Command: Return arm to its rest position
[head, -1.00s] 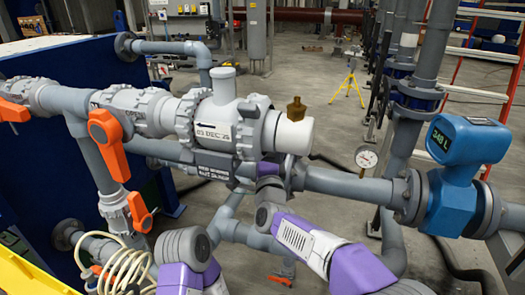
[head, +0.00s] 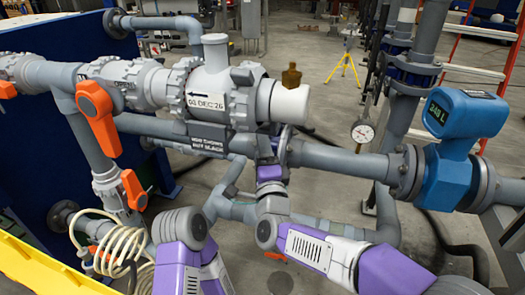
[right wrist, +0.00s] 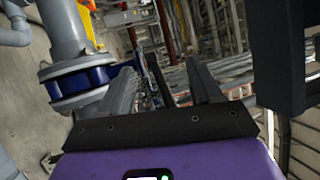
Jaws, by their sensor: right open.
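My right arm comes in from the lower right in the head view, with its white and purple forearm (head: 305,248) bent upward at a grey joint. My right gripper (head: 266,147) points up in front of the grey pipework below the large valve body. In the right wrist view its two fingers (right wrist: 163,92) stand apart with nothing between them. My left arm shows at the bottom left of the head view as a grey joint (head: 180,227) and a purple link. My left gripper cannot be seen.
The valve body (head: 213,85) and a horizontal pipe (head: 340,160) are close to my right gripper. A blue meter (head: 450,150) and a pressure gauge (head: 362,131) stand to the right. Orange handles (head: 98,118) and a coiled cream hose (head: 110,245) are on the left. Floor shows behind.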

